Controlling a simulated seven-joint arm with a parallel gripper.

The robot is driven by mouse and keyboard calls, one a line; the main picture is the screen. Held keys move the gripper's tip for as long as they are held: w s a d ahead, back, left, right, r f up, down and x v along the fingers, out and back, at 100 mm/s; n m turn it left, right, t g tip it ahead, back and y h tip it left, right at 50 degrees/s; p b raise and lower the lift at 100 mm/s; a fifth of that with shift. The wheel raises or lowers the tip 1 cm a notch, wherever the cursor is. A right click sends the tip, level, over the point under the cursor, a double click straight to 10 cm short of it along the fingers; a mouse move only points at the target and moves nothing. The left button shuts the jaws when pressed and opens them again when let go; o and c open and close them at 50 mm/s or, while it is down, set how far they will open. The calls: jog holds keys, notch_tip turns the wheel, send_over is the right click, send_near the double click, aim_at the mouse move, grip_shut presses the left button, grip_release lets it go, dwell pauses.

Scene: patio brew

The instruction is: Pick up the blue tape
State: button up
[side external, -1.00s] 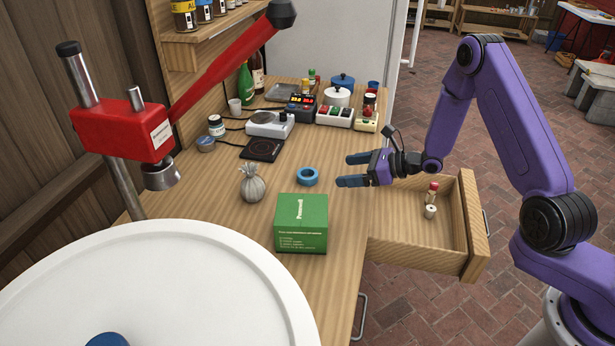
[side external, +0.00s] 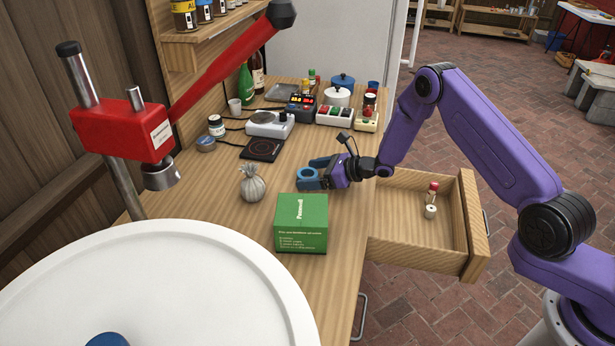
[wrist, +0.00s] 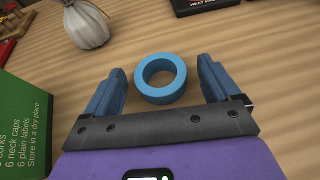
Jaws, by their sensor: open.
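The blue tape (wrist: 161,97) is a ring lying flat on the wooden table. In the wrist view it sits just ahead of and partly between the fingers of my gripper (wrist: 160,85). The gripper is open, with one blue finger on each side and a gap to the tape on both sides. In the side view the tape (side external: 306,174) is at the fingertips of my gripper (side external: 311,173), low over the table, and is partly hidden by the fingers.
A green box (side external: 301,223) stands close in front of the tape, left of my gripper in the wrist view. A black hot plate (side external: 263,148) lies behind. An open drawer (side external: 412,240) holds small items.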

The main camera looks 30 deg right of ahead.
jog(key=shift+c, duration=0.3)
jog(key=c, duration=1.1)
